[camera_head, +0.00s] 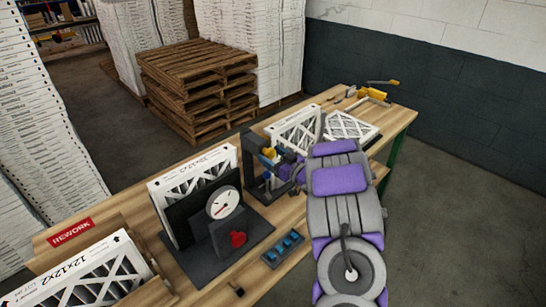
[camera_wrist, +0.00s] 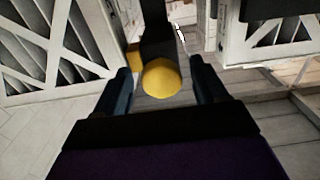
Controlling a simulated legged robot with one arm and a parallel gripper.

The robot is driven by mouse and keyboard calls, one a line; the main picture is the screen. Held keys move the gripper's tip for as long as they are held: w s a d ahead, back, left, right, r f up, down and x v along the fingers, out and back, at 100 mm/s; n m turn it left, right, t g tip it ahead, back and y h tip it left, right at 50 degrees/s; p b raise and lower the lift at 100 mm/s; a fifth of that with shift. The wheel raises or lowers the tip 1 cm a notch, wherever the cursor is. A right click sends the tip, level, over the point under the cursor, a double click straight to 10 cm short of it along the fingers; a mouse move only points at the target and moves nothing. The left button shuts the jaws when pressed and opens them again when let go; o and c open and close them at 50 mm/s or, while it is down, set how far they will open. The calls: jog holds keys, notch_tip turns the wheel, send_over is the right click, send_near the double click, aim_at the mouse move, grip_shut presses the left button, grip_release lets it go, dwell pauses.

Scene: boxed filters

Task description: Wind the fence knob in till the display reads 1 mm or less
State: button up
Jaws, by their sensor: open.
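A round yellow knob (camera_wrist: 161,78) sits between the two fingers of my gripper (camera_wrist: 160,74) in the wrist view. The fingers are open on either side, with gaps. In the head view my gripper (camera_head: 279,166) is at a dark upright frame (camera_head: 250,170), where a yellow part (camera_head: 268,152) shows. A white round dial with a red needle (camera_head: 222,202) stands on a dark fixture, with a red knob (camera_head: 238,239) on the dark block below it. Its reading is too small to tell. I cannot tell which knob is the fence knob.
White-framed filters stand on the wooden bench (camera_head: 220,270), one in the dark fixture (camera_head: 190,185). A dark tray with blue parts (camera_head: 283,248) lies at the front edge. A yellow tool (camera_head: 373,95) lies at the far end. Pallets (camera_head: 198,85) stand behind.

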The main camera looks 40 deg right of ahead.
jog(key=c, duration=1.1)
jog(key=shift+o, duration=0.2)
jog(key=shift+r+p, duration=0.15)
jog(key=shift+p, duration=0.6)
jog(key=shift+r+m+p, duration=0.1)
jog(key=shift+m+p, duration=0.6)
jog(key=shift+p, duration=0.3)
jog(key=shift+m+p, duration=0.4)
jog(key=shift+p, duration=0.25)
jog(key=shift+f, duration=0.2)
jog(key=o, duration=1.1)
jog(key=shift+d, duration=0.15)
jog(key=shift+c, duration=0.2)
